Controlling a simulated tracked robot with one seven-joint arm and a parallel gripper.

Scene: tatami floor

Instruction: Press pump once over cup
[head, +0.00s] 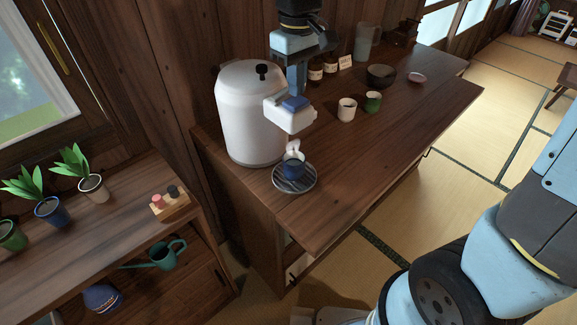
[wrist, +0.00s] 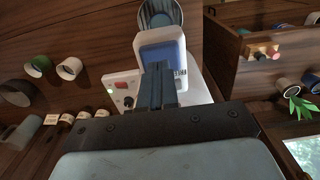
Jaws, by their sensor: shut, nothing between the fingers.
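The white pump pot (head: 248,118) stands on the wooden counter, with a blue press pad (head: 295,103) on top of its spout head. My gripper (head: 297,90) is shut and points down at the pad, its tips at or just above it; I cannot tell whether they touch. In the wrist view the shut fingers (wrist: 160,82) overlap the near side of the blue pad (wrist: 160,56). The blue cup (head: 294,168) stands upright on a striped saucer (head: 310,184) below the spout. White wisps show just above the cup. Its inside is hidden.
A white cup (head: 346,110), a green cup (head: 373,102), a dark bowl (head: 380,76) and brown jars (head: 315,71) stand farther along the counter. A grey pitcher (head: 363,42) is behind them. Potted plants (head: 93,185) are on the lower left shelf. The counter's front right is clear.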

